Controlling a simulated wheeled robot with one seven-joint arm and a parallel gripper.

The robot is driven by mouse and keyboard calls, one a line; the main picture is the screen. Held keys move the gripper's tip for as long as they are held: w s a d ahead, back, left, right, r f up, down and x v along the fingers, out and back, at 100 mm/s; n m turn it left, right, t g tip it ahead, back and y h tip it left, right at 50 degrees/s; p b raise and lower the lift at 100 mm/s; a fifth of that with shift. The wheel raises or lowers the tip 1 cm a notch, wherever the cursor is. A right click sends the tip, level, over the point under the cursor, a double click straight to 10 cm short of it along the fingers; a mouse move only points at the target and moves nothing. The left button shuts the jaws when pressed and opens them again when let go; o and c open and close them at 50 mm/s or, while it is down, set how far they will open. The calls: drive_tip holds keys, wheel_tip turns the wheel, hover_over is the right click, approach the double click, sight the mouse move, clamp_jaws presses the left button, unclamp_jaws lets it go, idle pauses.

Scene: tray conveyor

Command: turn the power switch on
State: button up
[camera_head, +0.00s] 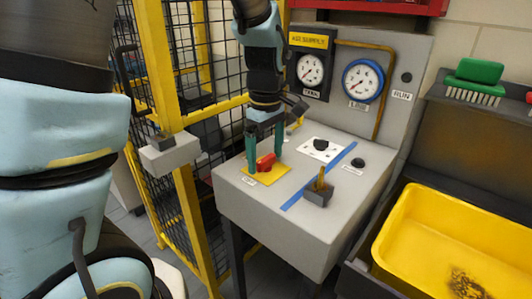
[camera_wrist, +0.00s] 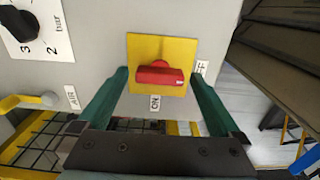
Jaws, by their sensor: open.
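The power switch is a red rotary handle (camera_head: 265,162) on a yellow square plate (camera_head: 281,171) on the grey console top. In the wrist view the red handle (camera_wrist: 160,76) lies crosswise on the yellow plate (camera_wrist: 160,46), its length in line with the "OFF" label (camera_wrist: 202,67) at right. The "ON" label (camera_wrist: 154,103) is below it. My gripper (camera_head: 265,158) points down over the switch. It also shows in the wrist view (camera_wrist: 161,76), its green fingers open, one beyond each end of the handle. I see gaps between fingers and handle.
A white panel with a black knob (camera_head: 321,145), a lever in a dark box (camera_head: 318,190) and a black button (camera_head: 358,162) share the console. Gauges (camera_head: 363,80) stand behind. A yellow fence (camera_head: 192,205) is at left, a yellow tray (camera_head: 408,198) at right.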

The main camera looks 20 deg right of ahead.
drive_tip(key=c, duration=1.3)
drive_tip(key=shift+m, duration=0.4)
drive_tip(key=m, duration=0.3)
drive_tip(key=shift+m, duration=0.4)
drive_tip(key=m, duration=0.4)
drive_tip(key=shift+p, duration=0.35)
drive_tip(key=m, duration=0.4)
drive_tip(key=shift+m+p, duration=0.3)
drive_tip(key=shift+m, duration=0.1)
drive_tip(key=m, duration=0.4)
drive_tip(key=shift+p, duration=0.4)
drive_tip(key=shift+m, duration=0.4)
